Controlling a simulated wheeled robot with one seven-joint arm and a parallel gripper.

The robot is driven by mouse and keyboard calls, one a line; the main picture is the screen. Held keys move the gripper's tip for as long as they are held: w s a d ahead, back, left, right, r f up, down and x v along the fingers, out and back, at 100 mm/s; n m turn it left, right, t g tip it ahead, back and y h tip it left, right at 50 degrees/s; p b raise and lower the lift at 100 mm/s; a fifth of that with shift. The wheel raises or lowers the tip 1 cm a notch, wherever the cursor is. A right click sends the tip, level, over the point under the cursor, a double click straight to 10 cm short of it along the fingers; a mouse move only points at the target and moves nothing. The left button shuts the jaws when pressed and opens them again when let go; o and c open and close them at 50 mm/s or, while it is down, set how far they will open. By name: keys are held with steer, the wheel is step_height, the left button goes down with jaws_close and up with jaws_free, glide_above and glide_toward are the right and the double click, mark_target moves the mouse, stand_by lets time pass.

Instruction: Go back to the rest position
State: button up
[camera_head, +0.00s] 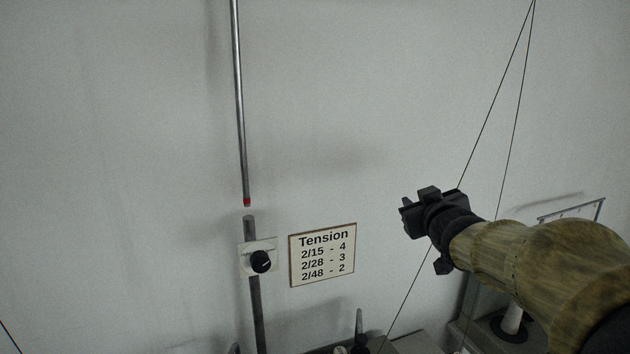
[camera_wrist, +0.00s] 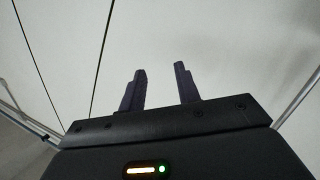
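My gripper (camera_head: 408,212) is at the right of the head view, in the air in front of the pale wall (camera_head: 330,90). My arm reaches in from the lower right. In the wrist view my gripper (camera_wrist: 164,85) shows two dark fingers standing apart with nothing between them. Behind them is only the plain wall (camera_wrist: 220,40).
A tension sign (camera_head: 322,254) hangs on the wall, beside a black dial (camera_head: 261,262) on a vertical rod. Thin threads (camera_head: 497,80) run down close to my gripper. A white spool (camera_head: 513,318) stands below my arm.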

steer(key=s+a+f+m+g+b, duration=0.15)
steer(key=s+f+g, duration=0.45)
steer(key=f, duration=0.8)
steer(key=s+a+f+m+g+b, duration=0.15)
steer(key=s+f+g, duration=0.25)
steer(key=s+f, duration=0.75)
steer(key=s+a+f+m+g, duration=0.1)
steer(key=s+a+f+g, duration=0.1)
steer(key=s+f, duration=0.4)
step_height(320, 180, down, 3)
steer(key=shift+s+a+f+g, duration=0.15)
steer(key=shift+s+a+g, duration=0.1)
steer(key=shift+g, duration=0.65)
steer(key=shift+w, duration=0.1)
steer(key=shift+o, duration=0.5)
steer(key=shift+d, duration=0.1)
